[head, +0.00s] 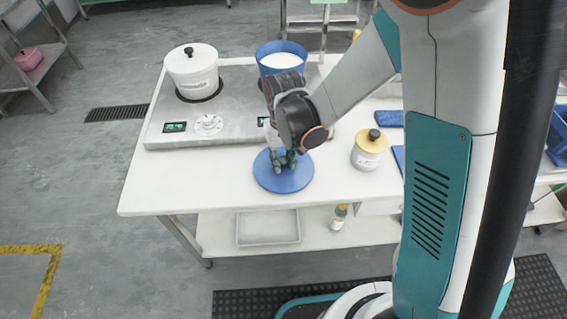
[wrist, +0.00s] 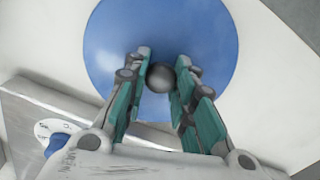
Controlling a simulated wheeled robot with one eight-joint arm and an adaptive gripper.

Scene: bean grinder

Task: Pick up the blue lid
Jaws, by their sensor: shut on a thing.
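The blue lid (head: 283,178) is a flat round disc at the front middle of the white table. In the wrist view the lid (wrist: 160,40) fills the top middle, with a dark round knob (wrist: 160,78) at its centre. My gripper (head: 284,160) is above the lid's middle and points down. In the wrist view my gripper's fingers (wrist: 160,80) are on both sides of the knob and shut on it. The lid looks level; I cannot tell if it touches the table. In the head view the gripper hides the knob.
Behind is a grey two-place cooker (head: 215,125) with a white lidded pot (head: 193,72) and an open blue pot (head: 281,60) of white contents. A white jar with a yellow lid (head: 368,152) stands to the right. The table (head: 160,185) is clear at left.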

